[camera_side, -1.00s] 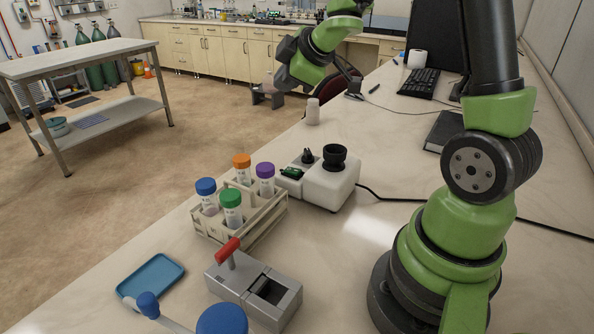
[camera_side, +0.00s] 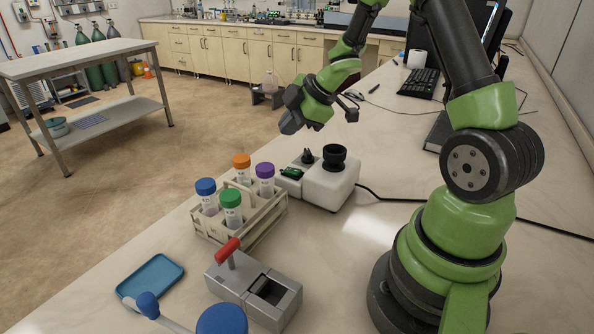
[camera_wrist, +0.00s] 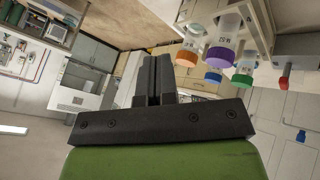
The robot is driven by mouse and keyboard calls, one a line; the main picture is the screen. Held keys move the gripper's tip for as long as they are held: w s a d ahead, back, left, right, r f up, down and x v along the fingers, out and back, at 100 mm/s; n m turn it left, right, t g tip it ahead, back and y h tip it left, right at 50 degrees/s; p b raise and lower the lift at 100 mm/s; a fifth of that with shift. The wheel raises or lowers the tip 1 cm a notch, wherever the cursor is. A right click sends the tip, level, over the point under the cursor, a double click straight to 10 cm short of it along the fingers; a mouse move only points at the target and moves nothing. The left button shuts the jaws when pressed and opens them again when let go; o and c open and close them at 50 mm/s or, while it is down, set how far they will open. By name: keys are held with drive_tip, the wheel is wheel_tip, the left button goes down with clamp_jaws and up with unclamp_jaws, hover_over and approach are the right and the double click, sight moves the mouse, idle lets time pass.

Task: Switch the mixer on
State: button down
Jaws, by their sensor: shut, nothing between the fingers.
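The mixer (camera_side: 328,186) is a small white box on the bench, with a black round cup on top, a black knob (camera_side: 308,156) and a small dark panel with green (camera_side: 291,173) at its left end. A black cable runs from it to the right. My gripper (camera_side: 287,128) is shut and empty, held in the air above and behind the mixer in the side view, apart from it. In the wrist view, the shut fingers (camera_wrist: 153,70) point away from the camera with nothing between them. I cannot make out the mixer in the wrist view.
A rack (camera_side: 257,222) with several colour-capped tubes stands left of the mixer; the tubes also show in the wrist view (camera_wrist: 224,48). In front are a grey device with a red lever (camera_side: 228,250) and a blue tray (camera_side: 152,276). A keyboard (camera_side: 418,83) lies farther back.

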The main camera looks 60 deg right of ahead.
sight(294, 172)
drive_tip(key=shift+s+f, duration=0.2)
drive_tip(key=shift+f, duration=0.95)
drive_tip(key=shift+s+f, duration=0.2)
drive_tip(key=shift+f, duration=1)
drive_tip(key=shift+s+f, duration=0.2)
drive_tip(key=shift+f, duration=0.95)
drive_tip(key=shift+f, duration=0.15)
drive_tip(key=shift+f, duration=0.25)
drive_tip(key=shift+s+f, duration=0.1)
drive_tip(key=shift+f, duration=0.25)
drive_tip(key=shift+r, duration=0.1)
drive_tip(key=shift+r, duration=0.7)
drive_tip(key=shift+r, duration=0.1)
drive_tip(key=shift+w+r, duration=0.25)
drive_tip(key=shift+r, duration=0.95)
drive_tip(key=shift+w+r, duration=0.25)
drive_tip(key=shift+r, duration=0.9)
